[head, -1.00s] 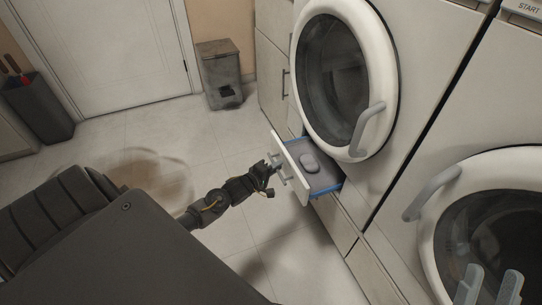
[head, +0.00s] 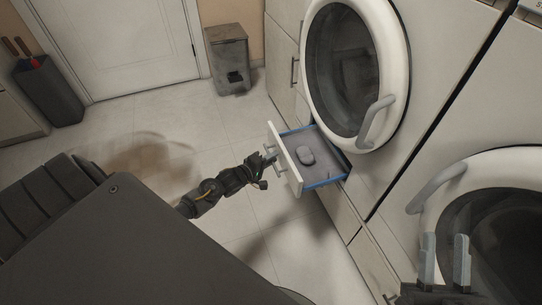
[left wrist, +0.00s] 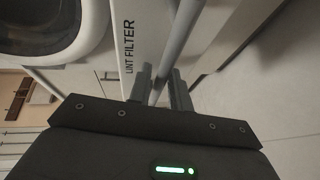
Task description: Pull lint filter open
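The lint filter drawer (head: 288,160) stands pulled out below the left machine's round door. Its white front carries a grey bar handle, and its inside is grey with a blue rim and a rounded grey lump. My left gripper (head: 268,163) is at the handle. In the left wrist view the bar handle (left wrist: 180,42) runs between the fingers of the left gripper (left wrist: 161,86), beside the "LINT FILTER" lettering, and they appear closed on it. My right gripper (head: 444,262) is at the lower right, fingers apart and empty, in front of the right machine.
The left machine's door (head: 356,70) is shut above the drawer. The right machine's door (head: 490,215) is behind my right gripper. A grey bin (head: 228,55) and a dark container (head: 48,92) stand at the back. The tiled floor left of the drawer is clear.

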